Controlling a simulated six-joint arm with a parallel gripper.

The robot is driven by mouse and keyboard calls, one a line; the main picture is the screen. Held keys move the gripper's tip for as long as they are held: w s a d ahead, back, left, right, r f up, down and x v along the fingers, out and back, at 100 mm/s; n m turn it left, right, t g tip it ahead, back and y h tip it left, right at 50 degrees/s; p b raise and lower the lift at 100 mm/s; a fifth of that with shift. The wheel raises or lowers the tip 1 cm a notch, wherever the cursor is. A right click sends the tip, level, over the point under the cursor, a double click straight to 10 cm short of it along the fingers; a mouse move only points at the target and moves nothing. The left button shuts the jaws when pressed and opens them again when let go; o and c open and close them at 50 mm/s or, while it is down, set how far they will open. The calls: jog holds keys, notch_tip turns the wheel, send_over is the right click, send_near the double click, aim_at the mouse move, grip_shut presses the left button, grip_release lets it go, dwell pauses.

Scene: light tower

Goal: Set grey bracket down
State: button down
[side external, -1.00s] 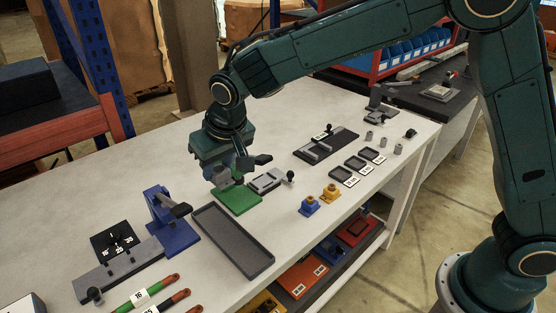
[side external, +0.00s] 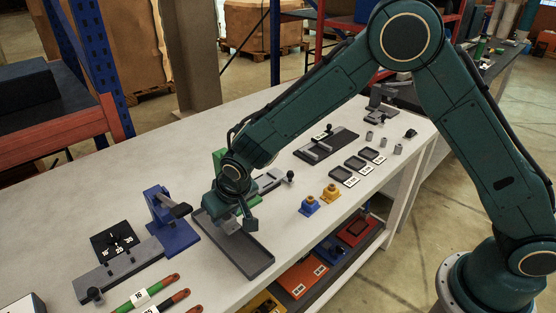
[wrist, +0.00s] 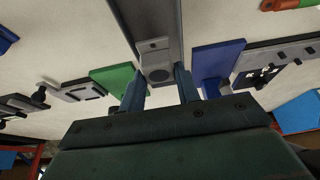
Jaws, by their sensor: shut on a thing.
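The grey bracket (wrist: 155,58) is between the two fingers of my gripper (wrist: 159,74) in the wrist view. The bracket (side external: 229,225) is partly hidden there by the fingers. The tray also shows behind the bracket in the wrist view (wrist: 166,12). I cannot tell whether the bracket touches the tray floor.
A green clamp fixture (side external: 219,158) stands just behind my gripper, partly covered by my arm. A blue fixture (side external: 160,207) stands left of the tray. The tray's near half is empty.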

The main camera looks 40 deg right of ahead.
aim_at(229, 221)
jog(key=shift+f, duration=0.1)
jog(key=shift+f, duration=2)
jog(key=shift+f, duration=0.1)
jog(key=c, duration=1.3)
grip_release()
jog(key=shift+f, duration=0.1)
jog(key=v, duration=1.2)
jog(key=shift+d, duration=0.1)
